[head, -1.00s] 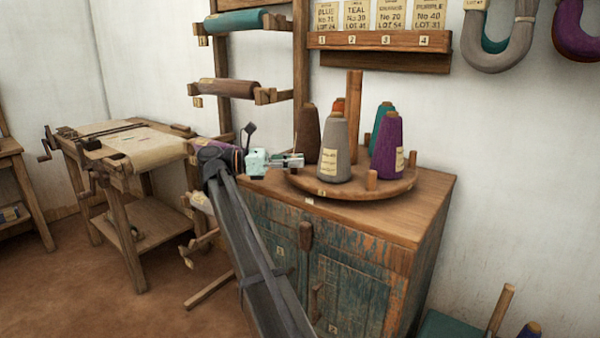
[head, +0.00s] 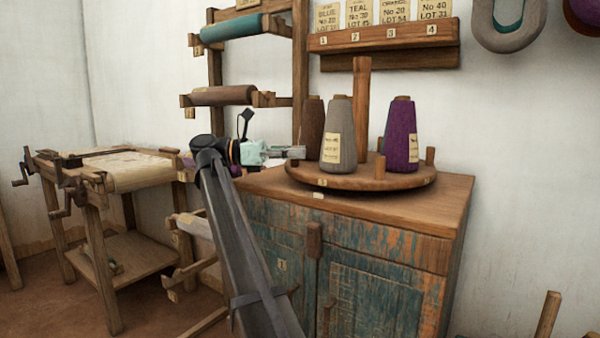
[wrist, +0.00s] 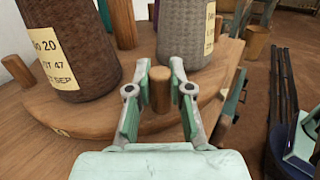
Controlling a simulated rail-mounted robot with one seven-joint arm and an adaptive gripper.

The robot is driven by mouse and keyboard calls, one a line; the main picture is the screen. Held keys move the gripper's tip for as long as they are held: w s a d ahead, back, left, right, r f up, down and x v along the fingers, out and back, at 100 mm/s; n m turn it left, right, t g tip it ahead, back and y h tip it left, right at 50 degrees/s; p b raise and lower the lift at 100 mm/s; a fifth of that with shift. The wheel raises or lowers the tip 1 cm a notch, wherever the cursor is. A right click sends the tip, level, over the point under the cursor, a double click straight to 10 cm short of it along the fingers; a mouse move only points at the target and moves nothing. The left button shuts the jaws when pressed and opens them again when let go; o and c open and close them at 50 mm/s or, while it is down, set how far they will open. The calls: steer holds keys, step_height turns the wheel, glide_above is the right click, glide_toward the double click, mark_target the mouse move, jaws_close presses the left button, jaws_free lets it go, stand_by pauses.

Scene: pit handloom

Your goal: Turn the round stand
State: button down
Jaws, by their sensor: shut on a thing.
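The round stand (head: 400,181) is a wooden disc on a cabinet top, with a tall centre post (head: 361,105) and short pegs on its rim. It carries a brown cone (head: 312,118), a grey cone (head: 339,120) and a purple cone (head: 401,135). My gripper (head: 297,153) is at the stand's left edge. In the wrist view my gripper (wrist: 161,95) is shut on a short rim peg (wrist: 160,88), with one finger on each side. The brown cone (wrist: 68,50) and grey cone (wrist: 186,32) stand upright close beyond the fingers.
The cabinet (head: 350,270) has worn blue-green doors. A label shelf (head: 385,40) hangs on the wall above. A rack with cloth rolls (head: 225,95) stands behind my gripper, and a wooden work table (head: 130,172) is at the left. The cabinet top's right end is bare.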

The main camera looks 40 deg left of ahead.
steer(key=shift+w+a+b, duration=0.1)
steer(key=shift+w+b, duration=0.15)
steer(key=shift+b, duration=0.8)
steer(key=c, duration=1)
jaws_free()
steer(key=shift+c, duration=0.2)
